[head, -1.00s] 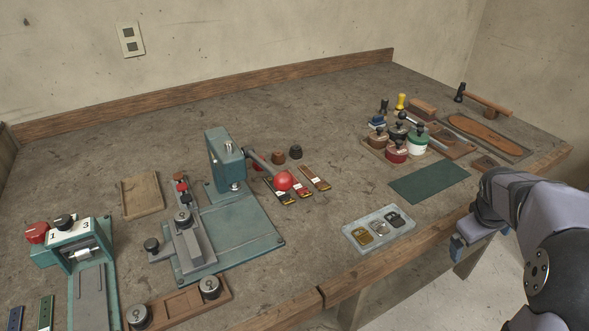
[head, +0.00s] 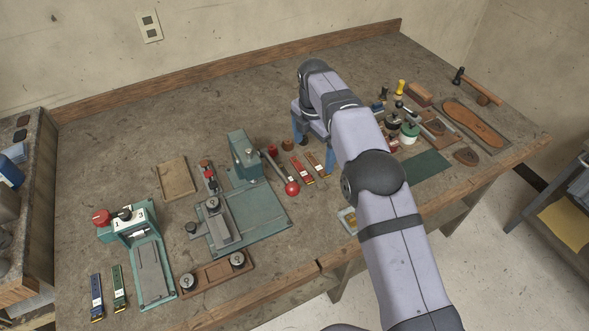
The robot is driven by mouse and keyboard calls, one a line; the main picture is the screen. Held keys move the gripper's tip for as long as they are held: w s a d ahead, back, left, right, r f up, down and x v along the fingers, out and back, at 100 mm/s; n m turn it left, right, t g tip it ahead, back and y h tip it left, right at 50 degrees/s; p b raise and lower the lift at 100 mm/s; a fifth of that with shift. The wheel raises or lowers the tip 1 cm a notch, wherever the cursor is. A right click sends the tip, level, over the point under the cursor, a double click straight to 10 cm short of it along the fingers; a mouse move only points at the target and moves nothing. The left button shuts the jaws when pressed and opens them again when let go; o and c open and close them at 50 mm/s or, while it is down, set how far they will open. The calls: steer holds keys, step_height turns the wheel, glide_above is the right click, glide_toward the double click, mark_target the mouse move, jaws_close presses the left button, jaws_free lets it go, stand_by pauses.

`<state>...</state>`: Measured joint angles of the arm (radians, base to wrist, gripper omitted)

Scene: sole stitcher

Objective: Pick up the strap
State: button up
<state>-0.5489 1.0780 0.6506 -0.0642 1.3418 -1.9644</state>
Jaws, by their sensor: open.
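Several short flat straps lie on the bench in the head view. A red strap (head: 301,169) and a brown strap (head: 316,164) lie side by side to the right of the green press. A blue strap (head: 97,296) and a green strap (head: 119,288) lie at the front left. My gripper (head: 314,147) is open with its blue fingers pointing down, above or just behind the red and brown straps. Its height above them is hard to tell. Nothing shows between the fingers.
The green press (head: 243,158) has a red-ball lever (head: 291,188) close to the straps. A numbered green device (head: 129,222) stands at the left. My arm partly hides a small tray (head: 347,220) and the pots. A green mat (head: 427,167) lies clear at the right.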

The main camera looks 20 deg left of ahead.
mark_target(289, 174)
steer(key=s+a+n+g, duration=0.1)
steer(key=s+a+n, duration=0.2)
steer(key=s+a, duration=0.3)
steer(key=shift+w+d+f+p, duration=0.1)
steer(key=shift+f+p, duration=0.6)
steer(key=shift+f, duration=0.45)
steer(key=shift+w+d+f+p, duration=0.15)
steer(key=shift+f+p, duration=0.5)
steer(key=shift+f, duration=0.55)
steer(key=shift+w+d+f+p, duration=0.1)
steer(key=shift+f+p, duration=0.6)
steer(key=shift+f, duration=0.45)
steer(key=c, duration=2.2)
